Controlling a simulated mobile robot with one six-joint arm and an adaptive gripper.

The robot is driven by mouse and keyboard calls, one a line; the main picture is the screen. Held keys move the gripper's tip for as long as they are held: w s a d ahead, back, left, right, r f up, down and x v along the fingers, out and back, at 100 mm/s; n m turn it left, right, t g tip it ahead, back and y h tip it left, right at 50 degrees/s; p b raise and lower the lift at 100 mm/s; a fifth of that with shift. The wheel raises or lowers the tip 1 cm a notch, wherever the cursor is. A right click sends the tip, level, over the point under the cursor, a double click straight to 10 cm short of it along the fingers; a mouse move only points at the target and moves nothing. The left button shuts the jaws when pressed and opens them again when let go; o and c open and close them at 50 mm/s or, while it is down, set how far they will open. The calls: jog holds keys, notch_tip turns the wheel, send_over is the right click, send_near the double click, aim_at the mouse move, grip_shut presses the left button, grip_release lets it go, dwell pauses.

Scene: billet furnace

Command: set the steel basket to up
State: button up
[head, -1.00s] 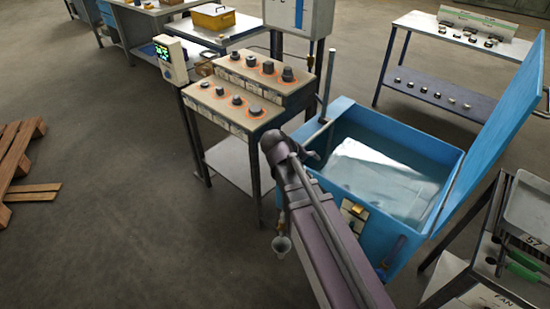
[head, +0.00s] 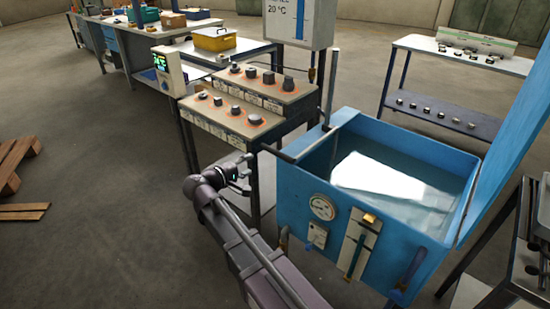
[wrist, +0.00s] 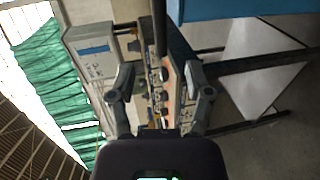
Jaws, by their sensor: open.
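The blue tank (head: 290,205) stands open at the right, with clear water (head: 440,175) inside. I cannot make out a steel basket in it; a bright white patch shows on the water. My gripper (head: 243,170) is left of the tank, in front of the knob bench and apart from the tank. In the wrist view my gripper (wrist: 162,92) is open and empty.
The stepped bench (head: 250,100) with several dark knobs stands behind my gripper. The tank's raised blue lid (head: 515,130) is at the right. Wooden pallet pieces (head: 15,165) lie on open floor at the left.

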aim_at(274, 153)
jog(key=shift+w+d, duration=0.1)
dwell(0.3)
jog(key=shift+b+x, duration=1.3)
jog(key=shift+x, duration=5.5)
